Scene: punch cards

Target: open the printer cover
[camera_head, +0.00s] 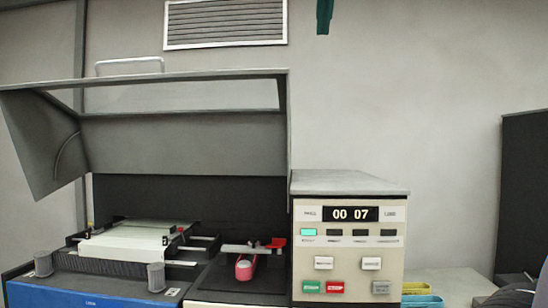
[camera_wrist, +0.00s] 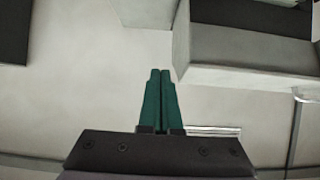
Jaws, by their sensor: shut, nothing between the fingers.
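The printer cover (camera_head: 190,145) is a large grey hood at the left in the head view. It stands raised, with the printer's inside showing below it. A pale handle bar (camera_head: 130,66) is on its top edge. My gripper (camera_head: 324,28) shows only as dark green fingertips at the top edge of the head view, right of the cover and above it. In the wrist view, the two green fingers (camera_wrist: 160,72) are shut together and empty. A large grey box shape, which looks like the cover (camera_wrist: 250,62), is at the upper right there, apart from the fingers.
A control panel (camera_head: 350,250) with a "00 07" display and buttons stands right of the printer. White paper (camera_head: 130,243) lies in the open printer bay. A wall vent (camera_head: 226,22) is above. A dark panel (camera_head: 524,190) stands at the right. The wall area between is clear.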

